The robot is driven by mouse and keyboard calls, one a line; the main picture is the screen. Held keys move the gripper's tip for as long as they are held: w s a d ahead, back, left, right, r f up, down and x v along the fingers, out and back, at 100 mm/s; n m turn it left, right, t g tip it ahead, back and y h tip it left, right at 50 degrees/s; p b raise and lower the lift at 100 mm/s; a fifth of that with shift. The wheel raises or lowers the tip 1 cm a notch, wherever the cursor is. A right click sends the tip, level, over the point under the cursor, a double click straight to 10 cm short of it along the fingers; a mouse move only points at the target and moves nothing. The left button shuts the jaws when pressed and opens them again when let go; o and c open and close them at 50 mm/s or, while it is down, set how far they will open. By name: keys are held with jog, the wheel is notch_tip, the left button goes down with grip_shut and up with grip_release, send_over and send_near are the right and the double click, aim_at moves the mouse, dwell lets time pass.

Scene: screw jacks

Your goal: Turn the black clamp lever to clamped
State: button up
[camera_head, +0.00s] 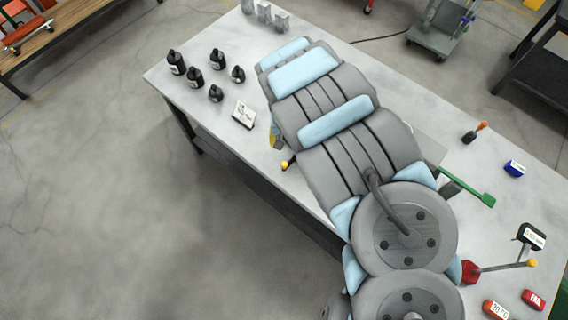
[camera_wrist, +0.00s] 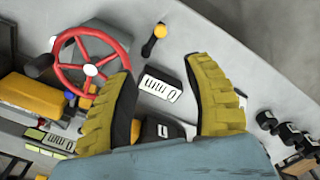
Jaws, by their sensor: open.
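A short black lever with a yellow knob (camera_wrist: 154,40) shows at the top middle of the wrist view, beyond my fingertips, on the pale tabletop. It looks like the clamp lever, but I cannot read its position. In the head view a yellow-knobbed lever (camera_head: 285,166) shows at the bench's near edge, beside my arm. My gripper (camera_wrist: 160,66) has its two yellow ribbed fingers spread wide, with nothing between them touching. The lever is apart from both fingers. In the head view my arm hides most of the gripper and the jack.
A red handwheel (camera_wrist: 91,68) stands by the left finger. A label plate (camera_wrist: 160,87) lies between the fingers. Black bottles (camera_head: 195,77) stand at the bench's far left.

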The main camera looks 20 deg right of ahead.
jog(key=b, duration=0.5)
send_over(284, 163)
jog(key=f, duration=1)
jog(key=shift+s+f, duration=0.25)
jog(key=shift+w+f+b, duration=0.15)
jog(key=shift+f+b, duration=0.55)
jog(key=shift+f, duration=2.45)
jog(key=shift+d, duration=0.1)
grip_shut()
